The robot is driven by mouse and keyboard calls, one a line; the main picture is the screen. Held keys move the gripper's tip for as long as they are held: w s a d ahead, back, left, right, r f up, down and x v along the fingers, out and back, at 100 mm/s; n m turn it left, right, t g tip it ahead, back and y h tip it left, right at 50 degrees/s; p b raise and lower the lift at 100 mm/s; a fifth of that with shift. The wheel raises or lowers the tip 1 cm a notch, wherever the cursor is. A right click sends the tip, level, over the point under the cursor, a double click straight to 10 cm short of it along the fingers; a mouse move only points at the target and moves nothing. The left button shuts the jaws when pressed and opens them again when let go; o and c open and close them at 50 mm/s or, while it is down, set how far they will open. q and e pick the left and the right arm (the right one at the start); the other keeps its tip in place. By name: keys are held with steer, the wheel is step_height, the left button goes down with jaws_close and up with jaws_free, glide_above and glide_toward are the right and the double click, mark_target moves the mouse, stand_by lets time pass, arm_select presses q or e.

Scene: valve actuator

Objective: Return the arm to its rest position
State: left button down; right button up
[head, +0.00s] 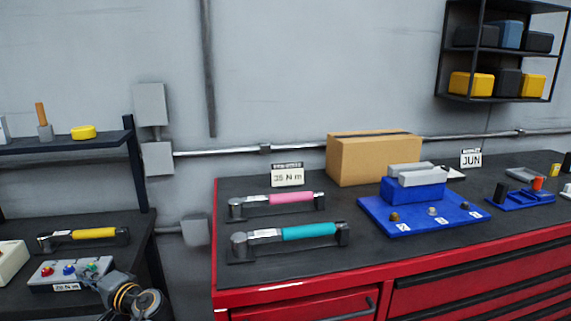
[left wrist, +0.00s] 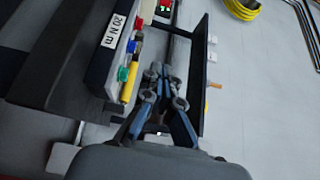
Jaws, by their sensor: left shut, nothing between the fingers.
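My left gripper (head: 92,277) is at the lower left of the head view, beside the button box (head: 45,272) with its red, blue and green buttons and a 20 N m label. In the left wrist view the fingers of my left gripper (left wrist: 165,75) are together with nothing between them. The button box (left wrist: 98,55) and a yellow wrench handle (left wrist: 131,80) lie just left of the fingers there. I cannot tell whether the fingers touch the box. My right gripper is in neither view.
A red tool cabinet (head: 300,303) carries a pink-handled wrench (head: 292,197), a teal-handled wrench (head: 308,231), a cardboard box (head: 372,160) and a blue fixture plate (head: 385,228). A dark shelf (head: 60,143) stands above the left bench. A gap separates bench and cabinet.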

arm_select(q)
steer(key=s+d+f+n+g+h, duration=0.1)
steer(key=s+d+f+h, duration=0.35)
steer(key=s+f, duration=0.4)
steer(key=s+d+f+n+h, duration=0.1)
steer(key=s+d+f+h, duration=0.3)
steer(key=s+d+f, duration=0.4)
steer(key=s+d+f+g+h, duration=0.15)
steer(key=s+d+h, duration=0.25)
steer(key=s+d, duration=0.5)
steer(key=s+d+f+g+h, duration=0.15)
steer(key=s+d+h, duration=0.4)
steer(key=s, duration=0.55)
step_height(320, 180, down, 26)
steer(key=y, duration=0.1)
steer(key=s+a+f+g, duration=0.1)
steer(key=s+a+f, duration=0.1)
steer(key=s+f, duration=1.4)
steer(key=shift+s+a+f+g, duration=0.2)
steer(key=shift+s+f+g, duration=0.15)
steer(key=shift+s, duration=0.45)
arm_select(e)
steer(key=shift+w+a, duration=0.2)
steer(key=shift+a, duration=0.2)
